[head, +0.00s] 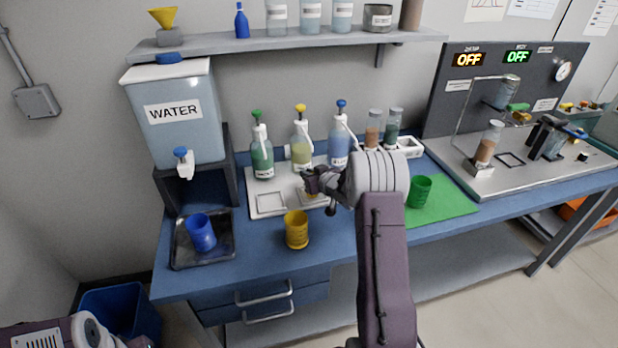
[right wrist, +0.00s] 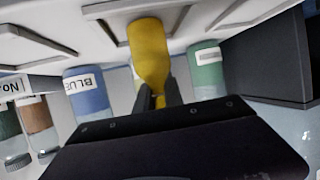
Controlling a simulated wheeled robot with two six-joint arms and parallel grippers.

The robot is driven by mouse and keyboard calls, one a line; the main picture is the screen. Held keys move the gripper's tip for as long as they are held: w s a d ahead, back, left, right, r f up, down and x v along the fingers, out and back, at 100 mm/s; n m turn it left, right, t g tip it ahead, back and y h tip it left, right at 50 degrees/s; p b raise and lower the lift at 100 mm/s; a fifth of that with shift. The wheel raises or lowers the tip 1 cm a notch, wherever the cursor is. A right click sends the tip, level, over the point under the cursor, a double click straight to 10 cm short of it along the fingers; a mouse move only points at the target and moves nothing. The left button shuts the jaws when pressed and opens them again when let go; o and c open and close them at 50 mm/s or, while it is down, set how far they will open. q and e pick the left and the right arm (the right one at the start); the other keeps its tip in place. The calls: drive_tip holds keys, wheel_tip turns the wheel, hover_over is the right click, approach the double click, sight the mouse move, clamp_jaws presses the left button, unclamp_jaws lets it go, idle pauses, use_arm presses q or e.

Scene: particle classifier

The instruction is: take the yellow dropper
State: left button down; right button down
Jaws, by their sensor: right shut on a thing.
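The yellow dropper (right wrist: 148,50) is a smooth yellow piece between the fingers of my right gripper (right wrist: 158,95) in the right wrist view, which shows the scene upside down. The fingers are shut on its narrower end, and its wider end is close to the white tray. In the head view my right gripper (head: 315,182) is low over the white tray (head: 265,212), and a yellowish bit (head: 312,194) shows under it. Behind it stands the yellow-capped bottle (head: 301,150), with a green-capped one (head: 261,155) and a blue-capped one (head: 339,145) beside it. My left gripper is out of view.
A yellow cup (head: 296,230) stands in front of the tray. A blue cup (head: 201,232) is under the water tank (head: 185,130). A green cup (head: 419,190) is on the green mat (head: 450,205). Two particle jars (head: 372,130) stand right of the bottles.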

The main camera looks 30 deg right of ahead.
drive_tip(key=s+d+r+p, duration=0.4)
drive_tip(key=s+d+r, duration=0.4)
drive_tip(key=r, duration=0.2)
drive_tip(key=shift+d, duration=0.25)
drive_tip(key=shift+r, duration=0.1)
